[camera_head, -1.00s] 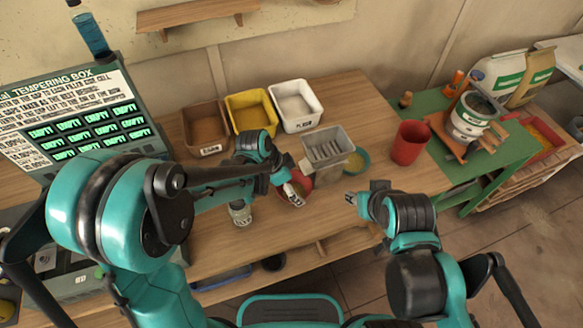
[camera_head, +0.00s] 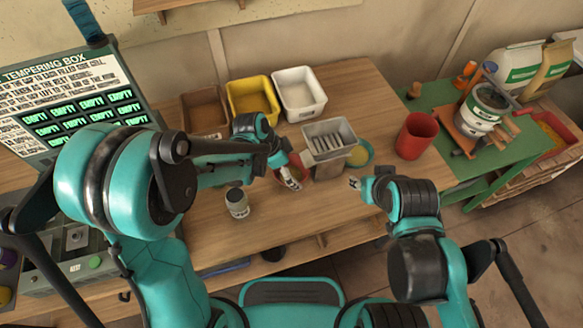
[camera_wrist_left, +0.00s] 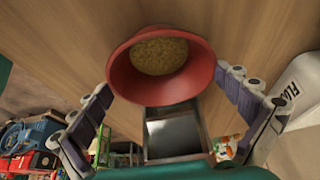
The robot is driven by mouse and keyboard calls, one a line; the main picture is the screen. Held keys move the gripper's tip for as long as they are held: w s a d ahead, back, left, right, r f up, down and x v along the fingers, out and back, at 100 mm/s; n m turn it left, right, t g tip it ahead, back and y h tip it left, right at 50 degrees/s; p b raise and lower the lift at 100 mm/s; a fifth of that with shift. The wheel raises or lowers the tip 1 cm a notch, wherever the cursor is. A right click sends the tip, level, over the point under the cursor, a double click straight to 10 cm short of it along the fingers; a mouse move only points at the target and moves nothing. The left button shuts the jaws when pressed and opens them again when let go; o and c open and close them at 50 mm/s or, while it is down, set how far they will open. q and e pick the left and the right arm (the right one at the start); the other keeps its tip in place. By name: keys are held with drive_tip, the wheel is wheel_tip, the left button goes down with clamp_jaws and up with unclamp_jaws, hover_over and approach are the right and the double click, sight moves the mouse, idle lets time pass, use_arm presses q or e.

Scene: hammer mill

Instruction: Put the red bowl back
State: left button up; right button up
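The red bowl (camera_head: 311,173) stands on the wooden table in front of the grey slotted metal bin (camera_head: 330,137), partly hidden by my left gripper (camera_head: 291,180). In the left wrist view the red bowl (camera_wrist_left: 160,91) holds yellowish grain. In that view my left gripper's fingers (camera_wrist_left: 163,80) are spread wide, one on each side of the bowl, close to its rim. I cannot tell whether they touch it. My right gripper (camera_head: 355,184) is to the right, apart from the bowl. Its fingers are too small to read.
A brown bin (camera_head: 205,112), a yellow bin (camera_head: 252,102) and a white bin (camera_head: 299,94) stand behind. A jar (camera_head: 237,203) is left of my left gripper. A teal bowl (camera_head: 368,151) and a red bucket (camera_head: 416,136) stand to the right. The tempering box (camera_head: 75,113) is at left.

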use_arm(q)
drive_tip(key=shift+w, duration=0.1)
drive_tip(key=shift+r, duration=0.3)
drive_tip(key=p+v, duration=0.5)
drive_tip(key=v, duration=0.7)
drive_tip(key=s+a+r+n+t+y, duration=0.4)
drive_tip(key=s+a+r+n, duration=0.3)
drive_tip(key=s+a+n, duration=0.3)
drive_tip(key=a+n+t, duration=0.1)
drive_tip(key=a+n, duration=0.2)
drive_tip(key=n, duration=0.1)
drive_tip(key=shift+s+a+n+t, duration=0.2)
drive_tip(key=shift+s+n+t, duration=0.2)
